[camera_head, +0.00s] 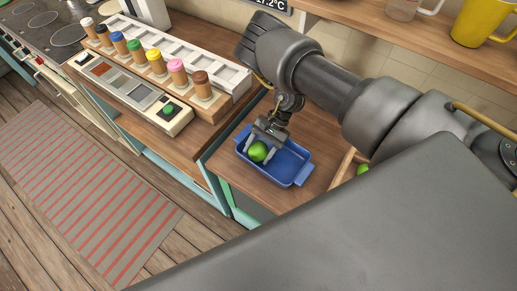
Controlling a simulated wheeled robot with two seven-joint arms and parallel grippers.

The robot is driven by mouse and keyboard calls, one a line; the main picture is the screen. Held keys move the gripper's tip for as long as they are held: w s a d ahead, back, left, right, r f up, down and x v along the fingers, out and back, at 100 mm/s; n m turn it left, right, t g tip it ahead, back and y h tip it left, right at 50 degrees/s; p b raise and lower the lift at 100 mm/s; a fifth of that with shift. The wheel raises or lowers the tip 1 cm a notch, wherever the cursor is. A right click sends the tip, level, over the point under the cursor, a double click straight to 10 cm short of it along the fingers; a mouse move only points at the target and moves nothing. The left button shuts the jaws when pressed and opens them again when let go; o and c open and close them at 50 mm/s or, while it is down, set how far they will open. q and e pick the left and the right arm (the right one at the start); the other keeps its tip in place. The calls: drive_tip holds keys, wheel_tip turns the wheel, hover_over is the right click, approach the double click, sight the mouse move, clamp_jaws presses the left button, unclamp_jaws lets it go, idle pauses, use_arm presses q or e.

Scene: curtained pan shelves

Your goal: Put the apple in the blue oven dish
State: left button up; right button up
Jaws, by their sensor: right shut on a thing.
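The blue oven dish (302,174) stands on the wooden counter in the middle of the view. My right gripper (262,150) reaches down over the dish's left part, its jaws shut on the green apple (258,151). The apple is within the dish's outline, low between the fingers. I cannot tell whether it touches the dish's floor. The right part of the dish is empty. My left gripper is not in view.
Another green round thing (362,168) shows by a wooden edge (341,168) right of the dish. A rack of several colourful-capped jars (157,62) stands left of it. A shelf (400,28) with a yellow mug (484,22) is above. The striped rug (85,180) lies on the floor.

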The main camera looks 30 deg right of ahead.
drive_tip(key=shift+f, duration=0.4)
drive_tip(key=shift+f, duration=0.25)
drive_tip(key=o, duration=1.1)
drive_tip(key=shift+s, duration=0.1)
drive_tip(key=shift+o, duration=0.2)
drive_tip(key=b+v, duration=0.3)
drive_tip(key=v, duration=0.8)
drive_tip(key=shift+a, duration=0.2)
clamp_jaws()
idle(0.7)
